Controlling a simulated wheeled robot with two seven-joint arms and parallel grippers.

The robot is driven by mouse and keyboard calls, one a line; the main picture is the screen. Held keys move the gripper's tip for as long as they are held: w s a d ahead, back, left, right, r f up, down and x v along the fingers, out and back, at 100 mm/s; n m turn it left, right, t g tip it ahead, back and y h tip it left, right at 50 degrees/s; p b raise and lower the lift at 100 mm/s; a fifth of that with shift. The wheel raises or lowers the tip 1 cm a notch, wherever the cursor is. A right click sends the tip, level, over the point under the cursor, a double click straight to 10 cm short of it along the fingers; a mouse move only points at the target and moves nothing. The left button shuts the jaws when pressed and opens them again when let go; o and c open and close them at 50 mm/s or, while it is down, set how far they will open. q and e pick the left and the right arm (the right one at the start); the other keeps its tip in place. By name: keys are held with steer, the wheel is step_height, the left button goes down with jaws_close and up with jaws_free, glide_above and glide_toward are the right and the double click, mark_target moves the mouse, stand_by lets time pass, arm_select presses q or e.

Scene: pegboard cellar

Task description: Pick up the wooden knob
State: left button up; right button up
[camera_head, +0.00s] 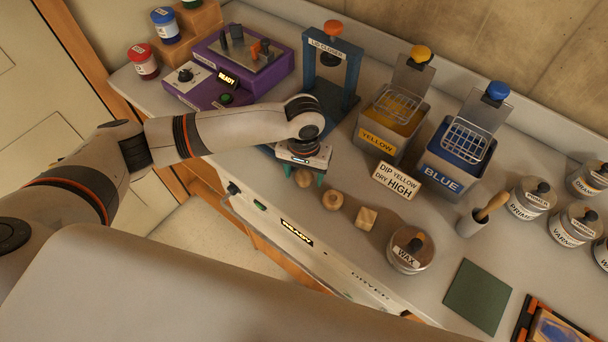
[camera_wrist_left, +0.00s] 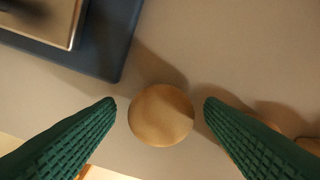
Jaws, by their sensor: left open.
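A round wooden knob (camera_wrist_left: 161,115) lies on the bench between the two green fingers of my left gripper (camera_wrist_left: 160,106) in the left wrist view. In the head view the knob (camera_head: 303,178) sits under the left gripper (camera_head: 304,174), partly hidden by it. The gripper is open, with a gap between each finger and the knob. A second round wooden piece (camera_head: 332,200) and a wooden cube (camera_head: 366,218) stand in a row to its right; parts of wooden pieces show behind the right finger in the wrist view. My right gripper is not in view.
A blue press-like stand (camera_head: 331,70) is just behind the gripper. Yellow (camera_head: 391,128) and blue (camera_head: 450,158) dip tanks stand to the right, with a sign (camera_head: 396,181) in front. The bench's front edge is close to the knob.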

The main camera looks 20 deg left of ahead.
arm_select(q)
steer(key=c, duration=1)
